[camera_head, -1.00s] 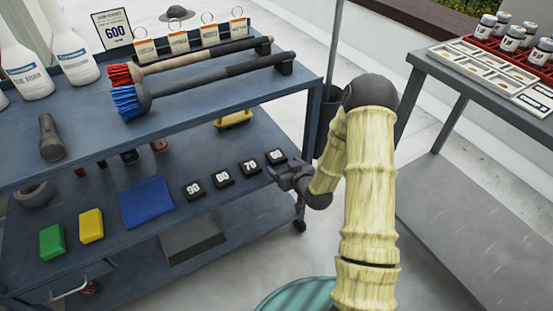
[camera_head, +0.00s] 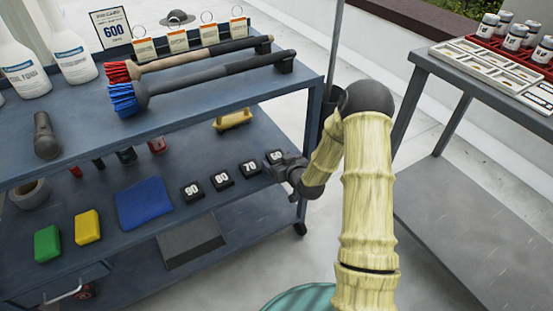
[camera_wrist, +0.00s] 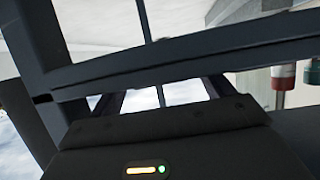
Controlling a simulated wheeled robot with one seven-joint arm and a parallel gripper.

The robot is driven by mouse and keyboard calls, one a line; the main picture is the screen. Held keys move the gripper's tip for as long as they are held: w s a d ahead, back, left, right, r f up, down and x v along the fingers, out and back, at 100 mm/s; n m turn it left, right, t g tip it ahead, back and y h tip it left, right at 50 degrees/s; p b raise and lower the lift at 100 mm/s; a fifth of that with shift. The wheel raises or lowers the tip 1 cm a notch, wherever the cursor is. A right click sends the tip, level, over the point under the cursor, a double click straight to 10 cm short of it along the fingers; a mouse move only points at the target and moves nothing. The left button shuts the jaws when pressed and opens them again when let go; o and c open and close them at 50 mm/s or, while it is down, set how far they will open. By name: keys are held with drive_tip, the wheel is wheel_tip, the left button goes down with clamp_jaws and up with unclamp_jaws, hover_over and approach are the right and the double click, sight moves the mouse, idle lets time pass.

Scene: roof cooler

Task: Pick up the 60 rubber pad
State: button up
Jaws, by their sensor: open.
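In the wrist view the dark gripper body (camera_wrist: 165,130) fills the bottom, and the pad cannot be made out.
Black pads marked 70 (camera_head: 250,168), 80 (camera_head: 222,180) and 90 (camera_head: 192,191) sit left of it. A blue cloth (camera_head: 144,202) lies farther left. The top shelf (camera_head: 215,105), with brushes, overhangs behind. A cart post (camera_head: 305,150) stands close to my wrist.

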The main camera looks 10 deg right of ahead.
sight(280, 161)
drive_tip(key=shift+c, duration=0.4)
drive_tip(key=c, duration=1)
wheel_tip(280, 161, up, 10)
drive_tip(key=p, duration=0.4)
